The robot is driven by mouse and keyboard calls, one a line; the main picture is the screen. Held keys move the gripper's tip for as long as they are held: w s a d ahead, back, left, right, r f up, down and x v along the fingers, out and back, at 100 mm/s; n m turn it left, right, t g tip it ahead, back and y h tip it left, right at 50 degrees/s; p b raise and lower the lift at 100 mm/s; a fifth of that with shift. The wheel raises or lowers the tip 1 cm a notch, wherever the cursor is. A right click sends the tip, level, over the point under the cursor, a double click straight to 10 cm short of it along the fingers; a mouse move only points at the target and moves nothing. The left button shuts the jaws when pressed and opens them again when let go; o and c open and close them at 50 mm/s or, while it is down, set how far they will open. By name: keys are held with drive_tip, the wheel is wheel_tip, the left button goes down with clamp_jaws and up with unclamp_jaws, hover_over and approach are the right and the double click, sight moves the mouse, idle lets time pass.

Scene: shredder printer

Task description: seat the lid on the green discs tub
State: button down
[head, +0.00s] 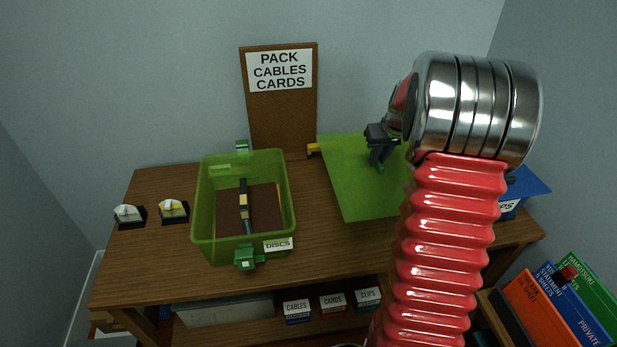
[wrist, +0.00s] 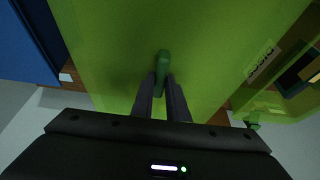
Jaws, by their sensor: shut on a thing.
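The green discs tub (head: 204,222) stands open on the left half of the table, with a DISCS label on its front and green latches at front and back. A dark strip-like item and a brown surface show inside it. The flat green lid (head: 345,190) is to the right of the tub, apart from it. My gripper (head: 379,160) is shut on the lid's green handle, which shows between the fingers (wrist: 161,90) in the wrist view (wrist: 163,62). My arm hides the lid's right part. In the wrist view, part of the tub shows at the right edge (wrist: 300,95).
Two small black-based items (head: 130,215) (head: 174,210) stand left of the tub. A corkboard sign (head: 280,115) stands behind it. A blue item (head: 527,184) is at the table's right end. Small labelled boxes (head: 333,302) sit on the shelf below. Binders (head: 555,300) stand at lower right.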

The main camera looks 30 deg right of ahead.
drive_tip(key=w+a+r, duration=0.3)
drive_tip(key=a+r, duration=0.1)
drive_tip(key=a, duration=0.8)
drive_tip(key=w+a+r, duration=0.3)
drive_tip(key=a, duration=0.9)
drive_tip(key=w+a+r, duration=0.3)
drive_tip(key=a+r, duration=0.1)
drive_tip(key=a, duration=0.9)
drive_tip(key=shift+w+r, duration=0.2)
drive_tip(key=shift+r, duration=0.15)
